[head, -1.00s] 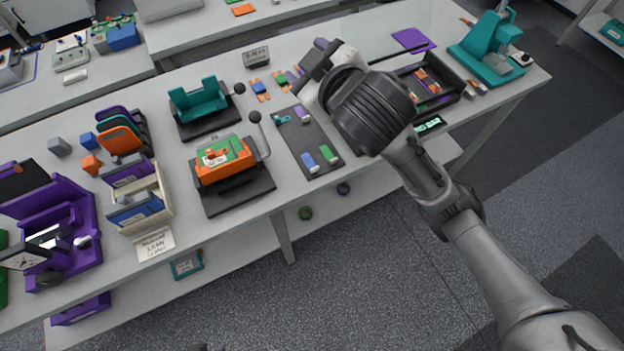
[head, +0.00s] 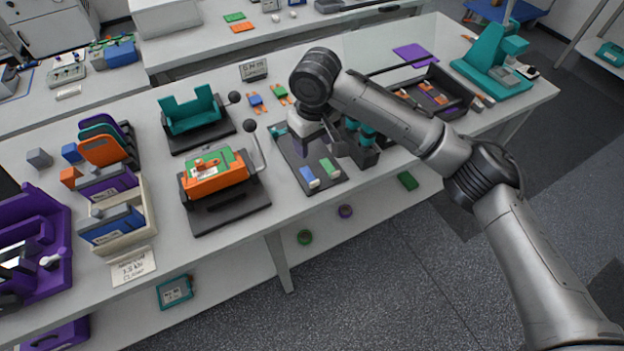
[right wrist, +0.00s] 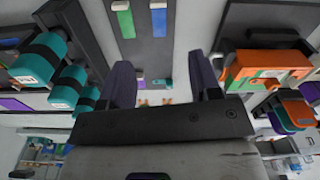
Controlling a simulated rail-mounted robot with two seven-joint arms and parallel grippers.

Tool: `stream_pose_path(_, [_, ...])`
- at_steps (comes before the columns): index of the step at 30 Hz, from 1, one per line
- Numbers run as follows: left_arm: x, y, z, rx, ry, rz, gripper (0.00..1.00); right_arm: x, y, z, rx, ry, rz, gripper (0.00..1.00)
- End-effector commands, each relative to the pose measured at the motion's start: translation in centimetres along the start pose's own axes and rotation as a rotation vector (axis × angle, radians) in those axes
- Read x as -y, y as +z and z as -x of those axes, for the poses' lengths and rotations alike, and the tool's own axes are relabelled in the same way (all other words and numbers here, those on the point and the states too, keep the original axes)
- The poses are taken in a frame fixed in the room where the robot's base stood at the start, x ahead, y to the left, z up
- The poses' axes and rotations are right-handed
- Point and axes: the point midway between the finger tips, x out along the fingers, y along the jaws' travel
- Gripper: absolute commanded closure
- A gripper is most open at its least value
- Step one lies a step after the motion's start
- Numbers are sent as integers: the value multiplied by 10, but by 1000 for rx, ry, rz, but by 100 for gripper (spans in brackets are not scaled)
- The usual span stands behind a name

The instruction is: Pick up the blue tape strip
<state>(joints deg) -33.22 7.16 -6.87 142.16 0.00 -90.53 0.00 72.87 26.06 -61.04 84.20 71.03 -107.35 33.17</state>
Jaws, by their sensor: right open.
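The blue tape strip (head: 307,174) lies on the dark mat (right wrist: 143,50), its pale end toward the table's front edge. A green strip (head: 328,167) lies to its right. In the right wrist view the blue strip (right wrist: 159,22) is near the top edge, right of the green one (right wrist: 125,22). My right gripper (head: 335,142) is over the rear part of the mat, behind the blue strip and apart from it. Its two fingers (right wrist: 160,75) are spread with nothing held between them. The gripper partly hides the mat's rear part in the head view. My left gripper is not in view.
Teal banded cylinders (right wrist: 38,62) stand close beside the mat on the green strip's side. An orange device (head: 215,178) with a raised lever stands left of the mat. A black tray (head: 455,95) lies farther right.

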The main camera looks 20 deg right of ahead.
Motion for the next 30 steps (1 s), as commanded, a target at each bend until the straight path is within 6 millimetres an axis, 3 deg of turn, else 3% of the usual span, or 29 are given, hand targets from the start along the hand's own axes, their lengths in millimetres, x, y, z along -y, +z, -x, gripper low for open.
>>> stream_pose_path(7, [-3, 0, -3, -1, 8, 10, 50, 0, 6, -7, 30, 7, -146, 43])
stream_pose_path(21, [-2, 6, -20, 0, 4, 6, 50, 0, 7, -78, 26, 7, -153, 43])
stream_pose_path(30, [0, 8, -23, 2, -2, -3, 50, 0, 8, -89, 26, 7, -152, 43])
